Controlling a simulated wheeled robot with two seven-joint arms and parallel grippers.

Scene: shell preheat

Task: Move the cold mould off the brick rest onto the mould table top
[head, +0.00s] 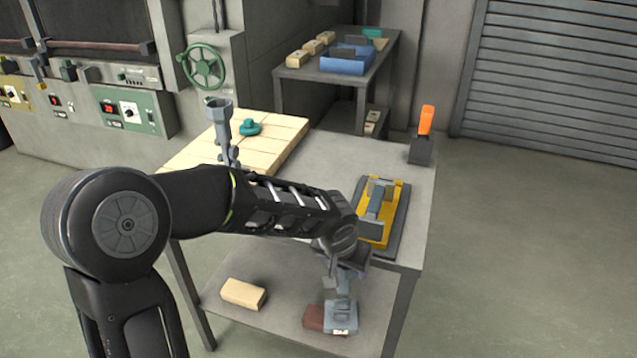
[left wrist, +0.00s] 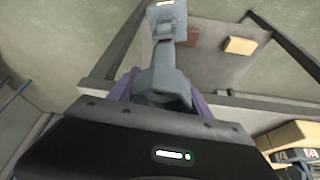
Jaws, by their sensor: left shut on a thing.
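My left gripper (head: 345,262) reaches past the front edge of the mould table top (head: 350,152) and is shut on a grey mould (head: 342,312), which hangs below it. In the left wrist view the mould (left wrist: 166,92) has a wide faceted part between the purple fingers, a narrow stem and a block end with a white mark. In the head view this end overlaps a red-brown brick (head: 313,318); I cannot tell whether they touch. Another grey, cup-topped mould (head: 222,130) stands upright at the pale brick bed (head: 285,135). My right gripper is not in view.
A teal piece (head: 250,127) lies on the pale bed. A yellow tray (head: 397,200) with a grey tool and an orange-handled block (head: 424,135) occupy the table's right side. A pale brick (head: 242,293) lies on the lower shelf (head: 275,318). The tabletop behind the yellow tray is clear.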

